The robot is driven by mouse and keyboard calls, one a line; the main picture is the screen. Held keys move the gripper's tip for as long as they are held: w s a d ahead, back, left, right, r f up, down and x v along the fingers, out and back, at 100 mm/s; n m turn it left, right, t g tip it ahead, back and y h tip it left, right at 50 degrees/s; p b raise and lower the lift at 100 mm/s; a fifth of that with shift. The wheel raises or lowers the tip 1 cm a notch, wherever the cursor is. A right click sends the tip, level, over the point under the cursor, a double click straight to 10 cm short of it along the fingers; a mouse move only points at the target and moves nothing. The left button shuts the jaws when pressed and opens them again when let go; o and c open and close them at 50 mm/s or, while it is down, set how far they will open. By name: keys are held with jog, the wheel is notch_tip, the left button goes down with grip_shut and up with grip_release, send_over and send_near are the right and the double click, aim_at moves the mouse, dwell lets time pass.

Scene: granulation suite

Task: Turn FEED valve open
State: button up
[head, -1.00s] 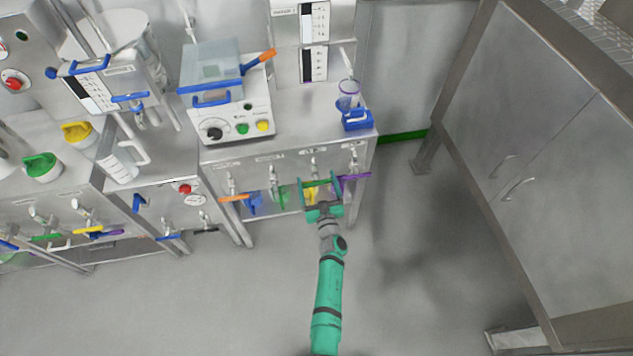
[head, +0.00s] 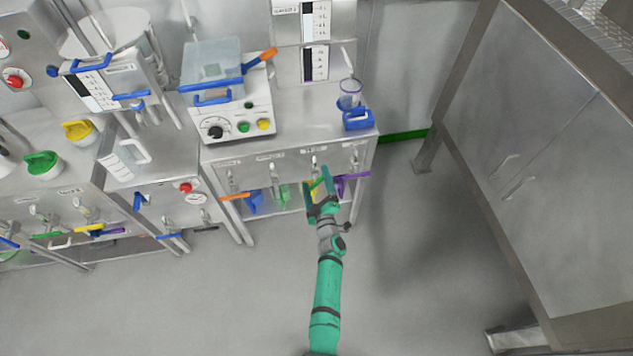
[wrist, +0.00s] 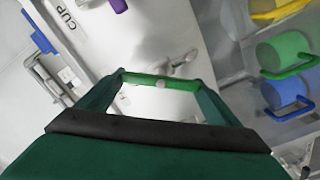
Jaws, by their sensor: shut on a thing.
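My gripper (head: 318,182) is at the front panel of the steel bench, third in the row of valves from the left. In the wrist view its fingers (wrist: 160,84) close on the two ends of a green valve handle (wrist: 150,80), with a grey pivot at its middle. The handle (head: 319,183) is tilted in the head view, right end higher. A grey tap body (wrist: 182,64) sticks out just beyond it. I cannot read a FEED label; the handle's own label is not legible.
An orange handle (head: 235,196) is to the left and a purple handle (head: 355,176) close to the right. Green (wrist: 284,50) and blue (wrist: 289,92) handled containers sit below the panel. Open floor lies in front; a steel cabinet (head: 535,150) stands right.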

jog(key=n, duration=0.4)
jog(key=shift+s+f, duration=0.1)
jog(key=shift+f, duration=0.15)
jog(key=shift+n, duration=1.4)
jog(key=shift+a, duration=0.1)
jog(key=o, duration=0.9)
jog(key=v, duration=1)
jog(key=shift+s, duration=0.3)
